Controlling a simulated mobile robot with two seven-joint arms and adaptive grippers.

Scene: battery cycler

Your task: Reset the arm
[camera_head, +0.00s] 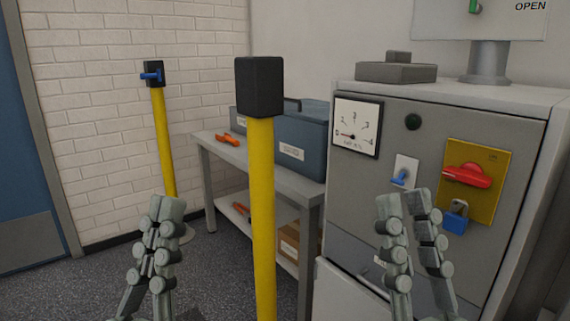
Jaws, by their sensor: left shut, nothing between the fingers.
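My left gripper (166,208) is at the lower left of the head view, upright, with its fingers together and empty. Floor and wall lie behind it. My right gripper (404,203) is at the lower right, pointing up in front of the grey cabinet (349,222). Its two fingers stand apart with nothing seen between them. Neither gripper visibly holds anything. The ends of both arms run out of the bottom of the picture.
A yellow post (262,215) with a black top stands between my grippers. Another yellow post (163,135) stands by the brick wall. A grey bench (232,165) holds blue bins (302,135). The cabinet carries a gauge (357,126), red handle (467,175) and blue padlock (456,217).

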